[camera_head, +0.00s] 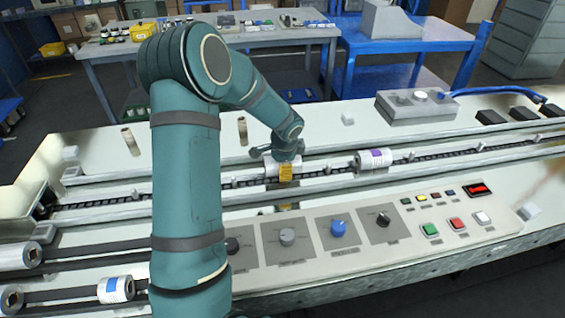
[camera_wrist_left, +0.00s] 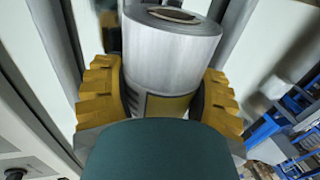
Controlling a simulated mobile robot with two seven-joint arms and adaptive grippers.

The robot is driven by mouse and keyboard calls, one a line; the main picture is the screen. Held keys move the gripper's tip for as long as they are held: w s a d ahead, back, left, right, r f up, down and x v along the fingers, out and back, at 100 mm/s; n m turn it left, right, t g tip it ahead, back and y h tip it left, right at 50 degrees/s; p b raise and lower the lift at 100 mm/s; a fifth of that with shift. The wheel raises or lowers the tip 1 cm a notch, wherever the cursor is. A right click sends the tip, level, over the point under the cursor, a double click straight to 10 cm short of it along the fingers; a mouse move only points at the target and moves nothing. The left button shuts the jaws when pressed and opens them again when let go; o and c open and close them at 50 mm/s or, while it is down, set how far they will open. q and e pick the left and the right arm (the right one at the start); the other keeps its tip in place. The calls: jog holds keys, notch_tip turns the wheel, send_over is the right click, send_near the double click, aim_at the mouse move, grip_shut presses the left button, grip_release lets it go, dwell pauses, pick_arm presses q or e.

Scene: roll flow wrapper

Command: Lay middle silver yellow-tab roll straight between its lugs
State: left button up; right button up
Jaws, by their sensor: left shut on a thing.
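The silver roll (camera_wrist_left: 172,55) is between the yellow fingers of my left gripper (camera_wrist_left: 163,95) in the left wrist view, with a yellow patch low on its side and a brown core at its end. In the head view my left gripper (camera_head: 285,170) is shut on this roll (camera_head: 313,168) at the chain conveyor (camera_head: 215,192), with the roll lying roughly along the track. The arm hides part of the roll. I cannot tell whether it rests on the chain or how it sits against the lugs. My right gripper is not in view.
A roll with a purple label (camera_head: 374,160) lies on the track to the right. Rolls lie on rails at the lower left, one with a blue label (camera_head: 116,289). A control panel (camera_head: 365,232) with knobs and buttons is in front. A grey box (camera_head: 416,105) stands behind the track.

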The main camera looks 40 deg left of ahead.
pick_arm(q)
jog(key=shift+f+b, duration=0.35)
jog(key=shift+f, duration=0.45)
jog(key=shift+f+b, duration=0.35)
jog(key=shift+f, duration=0.1)
jog(key=o, duration=1.4)
jog(key=v, duration=1.2)
